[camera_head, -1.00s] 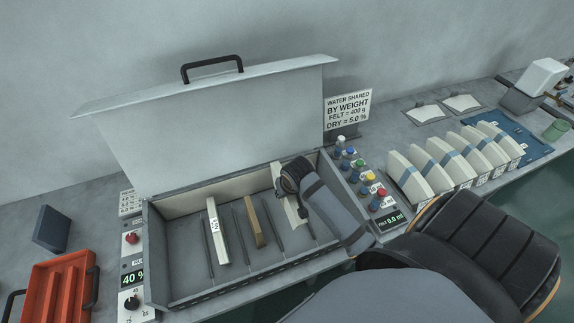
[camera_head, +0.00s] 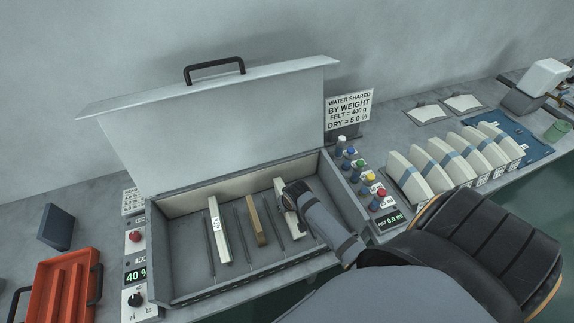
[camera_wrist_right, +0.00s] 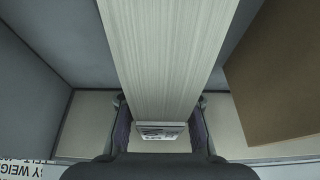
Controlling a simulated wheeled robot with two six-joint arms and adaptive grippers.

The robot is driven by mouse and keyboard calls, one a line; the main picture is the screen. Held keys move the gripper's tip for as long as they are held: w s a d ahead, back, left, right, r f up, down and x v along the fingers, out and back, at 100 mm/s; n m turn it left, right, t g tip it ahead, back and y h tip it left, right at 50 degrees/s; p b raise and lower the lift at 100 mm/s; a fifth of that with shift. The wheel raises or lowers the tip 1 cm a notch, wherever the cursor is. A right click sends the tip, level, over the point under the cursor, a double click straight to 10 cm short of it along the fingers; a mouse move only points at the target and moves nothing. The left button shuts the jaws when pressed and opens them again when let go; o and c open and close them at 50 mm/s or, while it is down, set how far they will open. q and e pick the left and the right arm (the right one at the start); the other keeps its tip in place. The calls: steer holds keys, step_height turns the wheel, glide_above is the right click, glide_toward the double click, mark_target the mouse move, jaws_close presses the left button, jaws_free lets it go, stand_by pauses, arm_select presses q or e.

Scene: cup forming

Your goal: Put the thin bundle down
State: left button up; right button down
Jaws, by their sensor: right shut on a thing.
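My right gripper (camera_head: 295,194) reaches down into the open grey box (camera_head: 180,285). It is shut on a pale, flat bundle (camera_head: 281,190) in the box's right part. In the right wrist view the bundle (camera_wrist_right: 165,50) runs between the two fingers, with a printed label at its near end. Whether it touches the box floor is hidden. A brown bundle (camera_head: 257,226) stands to its left, and a pale labelled bundle (camera_head: 222,240) farther left. My left gripper is not in view.
Thin dark dividers (camera_head: 240,235) run across the box floor. The raised lid (camera_head: 220,120) stands behind. Right of the box are several coloured-cap bottles (camera_head: 368,180), a sign (camera_head: 348,108) and a row of white blocks (camera_head: 430,170). A red tray (camera_head: 62,285) lies at left.

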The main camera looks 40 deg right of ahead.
steer(key=c, duration=1.1)
jaws_free()
steer(key=shift+o, duration=0.2)
steer(key=v, duration=1.2)
steer(key=shift+b, duration=0.4)
